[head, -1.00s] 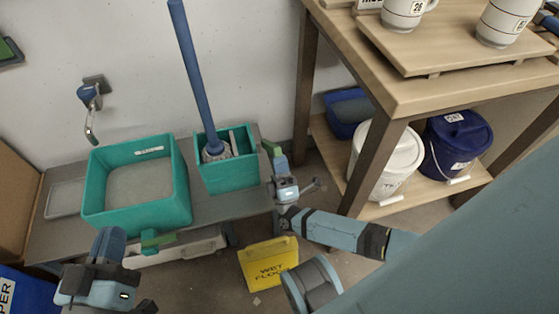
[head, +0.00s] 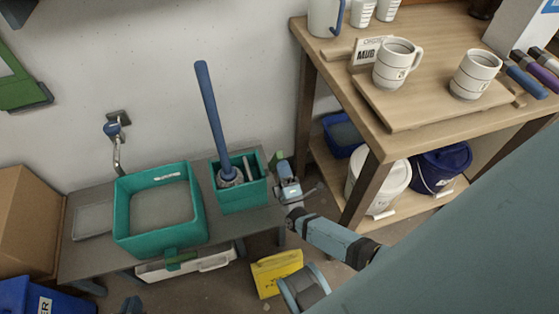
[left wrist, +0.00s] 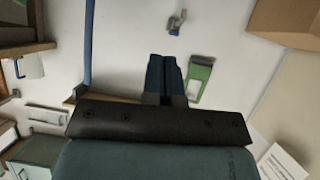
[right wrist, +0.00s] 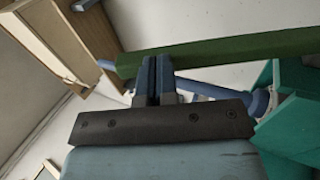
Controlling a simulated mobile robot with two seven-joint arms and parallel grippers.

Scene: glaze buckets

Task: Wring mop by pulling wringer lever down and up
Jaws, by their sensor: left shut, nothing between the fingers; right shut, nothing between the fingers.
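The mop's blue handle (head: 211,105) leans up and left out of the teal wringer bucket (head: 243,197); the grey mop head (head: 229,178) sits inside. The green wringer lever (right wrist: 225,50) crosses the right wrist view just beyond the fingertips. My right gripper (head: 284,169) is beside the bucket's right wall at the lever; its closed fingers (right wrist: 154,65) are against or just short of it, contact unclear. Only a sliver of my left arm end (head: 131,304) shows at the head view's bottom edge. My left gripper's fingers (left wrist: 164,65) are shut and empty, facing the wall.
A teal basin (head: 160,238) stands left of the bucket on a grey bench (head: 85,258). A wall tap (head: 114,128) is above. A yellow wet-floor sign (head: 275,270) stands in front. At right is a wooden table (head: 340,75) with mugs above and buckets (head: 398,178) on its shelf.

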